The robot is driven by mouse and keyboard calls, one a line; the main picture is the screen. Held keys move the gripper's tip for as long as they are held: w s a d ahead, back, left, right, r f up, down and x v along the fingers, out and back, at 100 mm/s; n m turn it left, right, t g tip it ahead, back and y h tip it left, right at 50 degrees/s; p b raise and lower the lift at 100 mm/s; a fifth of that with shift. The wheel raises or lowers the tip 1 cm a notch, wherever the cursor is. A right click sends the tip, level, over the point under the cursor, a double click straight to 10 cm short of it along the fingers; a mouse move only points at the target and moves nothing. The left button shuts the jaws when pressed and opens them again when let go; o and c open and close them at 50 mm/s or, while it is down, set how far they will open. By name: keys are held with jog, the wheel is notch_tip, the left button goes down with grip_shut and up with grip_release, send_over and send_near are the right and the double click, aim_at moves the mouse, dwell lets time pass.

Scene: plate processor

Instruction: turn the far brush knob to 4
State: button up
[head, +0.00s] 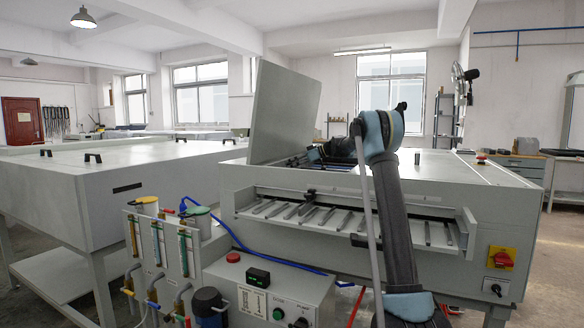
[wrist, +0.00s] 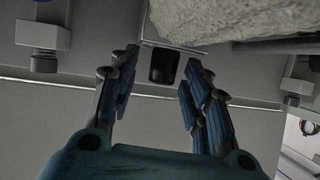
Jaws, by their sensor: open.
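In the wrist view, a dark knob (wrist: 163,70) sits in a small bright metal bracket (wrist: 151,43). My gripper (wrist: 162,62) is open, with one finger on each side of this knob in the picture. I cannot tell whether either finger touches it. No scale or number is readable on the knob. A pale, rough brush roller (wrist: 240,18) lies just beyond it at the top. In the head view, my arm reaches over the front of the plate processor (head: 300,232) into its opened top. The gripper there is small and partly hidden by the machine.
The raised lid (head: 284,115) stands left of my arm. Metal fittings show at left (wrist: 43,36) and right (wrist: 297,88) of my gripper in the wrist view.

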grip_shut()
jog(key=shift+m, duration=0.3)
jog(key=m+t, duration=0.1)
jog(key=t, duration=0.1)
jog(key=m+t+h, duration=0.1)
jog(key=m+t, duration=0.1)
jog(key=shift+s+a+h, duration=0.1)
jog(key=shift+s+h, duration=0.2)
jog(key=shift+m+t+h, duration=0.6)
jog(key=shift+m+t, duration=0.4)
